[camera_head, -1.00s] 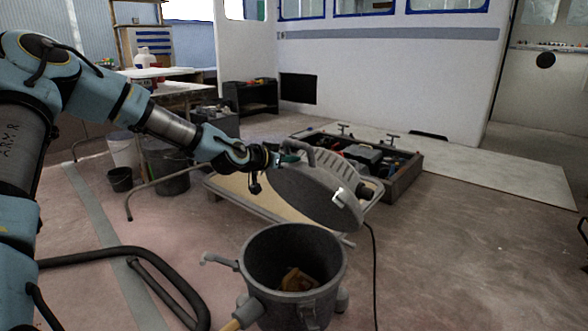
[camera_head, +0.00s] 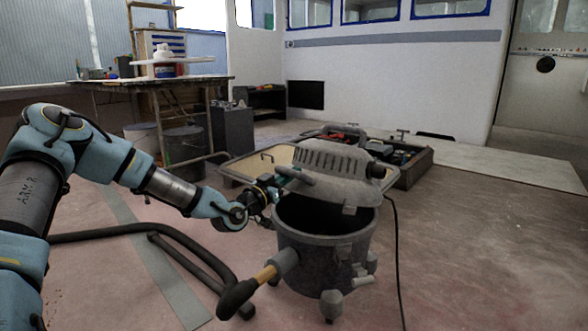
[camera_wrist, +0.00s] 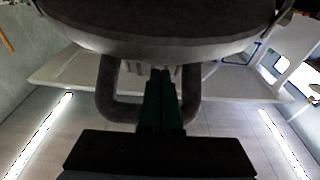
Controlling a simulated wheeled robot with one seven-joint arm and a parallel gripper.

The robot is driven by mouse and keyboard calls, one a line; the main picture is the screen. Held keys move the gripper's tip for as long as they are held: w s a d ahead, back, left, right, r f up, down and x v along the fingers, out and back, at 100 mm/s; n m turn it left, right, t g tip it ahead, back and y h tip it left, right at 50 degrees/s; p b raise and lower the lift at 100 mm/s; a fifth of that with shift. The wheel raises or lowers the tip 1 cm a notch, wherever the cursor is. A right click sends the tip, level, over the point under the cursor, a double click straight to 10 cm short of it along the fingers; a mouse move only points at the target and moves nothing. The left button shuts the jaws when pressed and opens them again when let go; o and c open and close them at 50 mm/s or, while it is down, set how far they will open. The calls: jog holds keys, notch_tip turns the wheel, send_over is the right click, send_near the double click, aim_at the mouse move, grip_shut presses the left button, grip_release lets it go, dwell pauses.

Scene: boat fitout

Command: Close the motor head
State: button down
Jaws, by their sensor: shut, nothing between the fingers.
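The grey motor head (camera_head: 335,165) is over the drum (camera_head: 325,255) of the vacuum. It is tilted, with a dark gap at the front between its rim and the drum rim. A loop handle shows on its near left side. My gripper (camera_head: 287,178) is at that handle, on the left of the head. In the wrist view my green fingers (camera_wrist: 161,103) are together with nothing between them. They lie within the outline of the dark loop handle (camera_wrist: 108,88), below the head's rim (camera_wrist: 160,45). Whether they touch it I cannot tell.
A cable (camera_head: 394,240) hangs at right. Behind are a low tray of parts (camera_head: 415,160) and a workbench (camera_head: 150,80). Floor at right is clear.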

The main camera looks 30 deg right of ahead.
jog(key=a+f+b, duration=0.3)
jog(key=f, duration=0.6)
jog(key=shift+s+f, duration=0.4)
jog(key=shift+s, duration=0.05)
